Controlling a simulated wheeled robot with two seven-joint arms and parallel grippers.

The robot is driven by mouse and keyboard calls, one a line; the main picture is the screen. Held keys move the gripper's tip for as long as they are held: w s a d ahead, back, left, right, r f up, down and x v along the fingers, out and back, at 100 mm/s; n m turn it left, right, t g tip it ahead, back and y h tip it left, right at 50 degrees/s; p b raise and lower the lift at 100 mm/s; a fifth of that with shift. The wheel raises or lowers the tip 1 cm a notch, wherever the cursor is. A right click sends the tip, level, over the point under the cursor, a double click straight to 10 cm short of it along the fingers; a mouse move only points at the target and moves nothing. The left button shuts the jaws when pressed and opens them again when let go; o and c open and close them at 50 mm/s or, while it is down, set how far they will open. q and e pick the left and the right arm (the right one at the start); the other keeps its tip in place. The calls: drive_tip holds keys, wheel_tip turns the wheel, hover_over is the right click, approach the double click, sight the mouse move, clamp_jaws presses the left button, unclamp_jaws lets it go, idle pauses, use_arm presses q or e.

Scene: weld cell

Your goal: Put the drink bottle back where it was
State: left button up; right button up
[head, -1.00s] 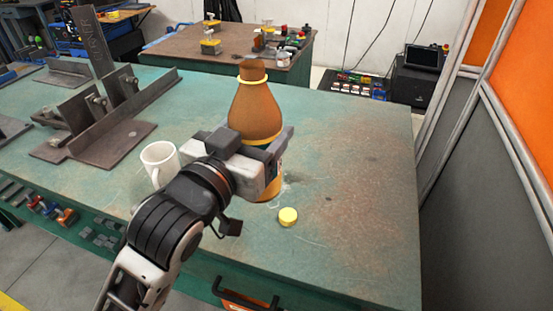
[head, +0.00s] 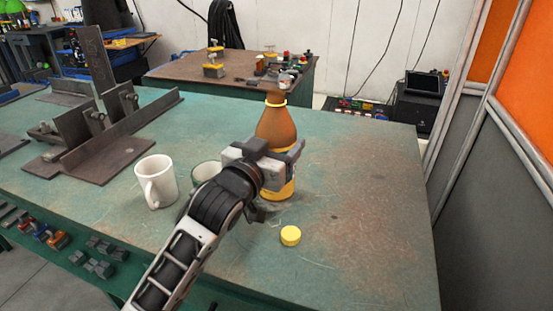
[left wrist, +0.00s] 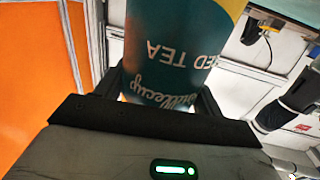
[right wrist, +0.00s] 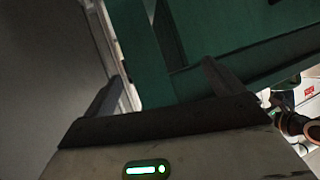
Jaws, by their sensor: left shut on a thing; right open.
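The drink bottle (head: 277,125) is brown-orange with a yellow neck ring and a dark label band. It stands upright over the green table (head: 350,220). I cannot tell for sure whether its base touches the tabletop. My left gripper (head: 284,160) is shut around its lower body and hides part of the label. In the left wrist view the bottle's teal label (left wrist: 175,50) with "TEA" lettering fills the space between the fingers. A yellow cap (head: 290,235) lies on the table in front of the bottle. My right gripper (right wrist: 162,78) is open and empty near green metalwork.
A white mug (head: 156,182) stands left of my left arm. A second mug (head: 206,171) is partly hidden behind that arm. Steel angle plates (head: 110,155) take up the table's left side. The table's right side is clear. A brown bench (head: 215,80) stands behind.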

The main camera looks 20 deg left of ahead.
use_arm(q)
wheel_tip(320, 180, down, 3)
drive_tip(key=shift+w+r, duration=0.15)
drive_tip(key=shift+r, duration=0.05)
drive_tip(key=shift+f+b, duration=0.3)
drive_tip(key=shift+f, duration=0.2)
drive_tip(key=o, duration=1.3)
drive_tip(key=shift+r, duration=0.15)
drive_tip(key=s+a, duration=0.2)
drive_tip(key=s, duration=1)
